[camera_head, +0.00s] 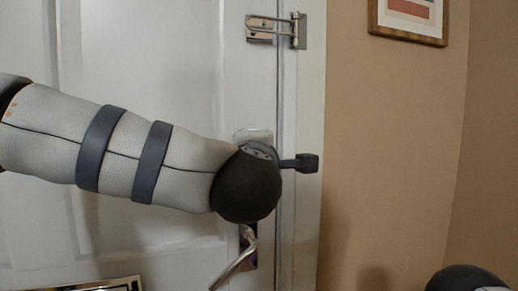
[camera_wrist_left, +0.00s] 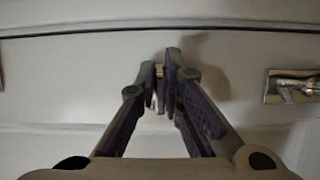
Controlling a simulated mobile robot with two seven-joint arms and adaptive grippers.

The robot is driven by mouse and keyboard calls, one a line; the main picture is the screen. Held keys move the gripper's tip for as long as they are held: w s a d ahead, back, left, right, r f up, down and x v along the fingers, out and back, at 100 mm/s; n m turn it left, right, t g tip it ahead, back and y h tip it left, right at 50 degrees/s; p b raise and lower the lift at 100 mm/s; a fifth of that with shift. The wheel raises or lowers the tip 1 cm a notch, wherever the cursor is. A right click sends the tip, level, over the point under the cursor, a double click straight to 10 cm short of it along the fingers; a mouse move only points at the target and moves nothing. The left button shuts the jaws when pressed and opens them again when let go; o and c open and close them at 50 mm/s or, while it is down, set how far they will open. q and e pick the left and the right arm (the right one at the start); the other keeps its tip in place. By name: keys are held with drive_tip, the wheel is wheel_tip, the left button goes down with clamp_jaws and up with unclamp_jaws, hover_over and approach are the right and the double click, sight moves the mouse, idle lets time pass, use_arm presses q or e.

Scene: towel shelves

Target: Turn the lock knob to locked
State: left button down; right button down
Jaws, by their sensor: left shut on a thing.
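The lock plate (camera_head: 253,136) on the white door shows just above my left wrist in the head view. The knob is hidden there behind that wrist. In the left wrist view my left gripper (camera_wrist_left: 161,76) points at the door, its fingertips close together. It is shut on the small lock knob (camera_wrist_left: 155,98), of which only a sliver shows between the fingers. The knob's turned angle cannot be told. My right gripper is not in view.
A lever handle (camera_head: 240,262) sits below my left wrist; it also shows at the right of the wrist view (camera_wrist_left: 292,90). A swing-bar latch (camera_head: 275,29) is above. A framed picture (camera_head: 409,18) hangs on the tan wall (camera_head: 390,140).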

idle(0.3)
use_arm(q)
drive_tip(key=c, duration=1.7)
unclamp_jaws()
drive_tip(key=s, duration=0.8)
drive_tip(key=s+a, duration=0.1)
drive_tip(key=s, duration=0.3)
drive_tip(key=shift+f, duration=0.1)
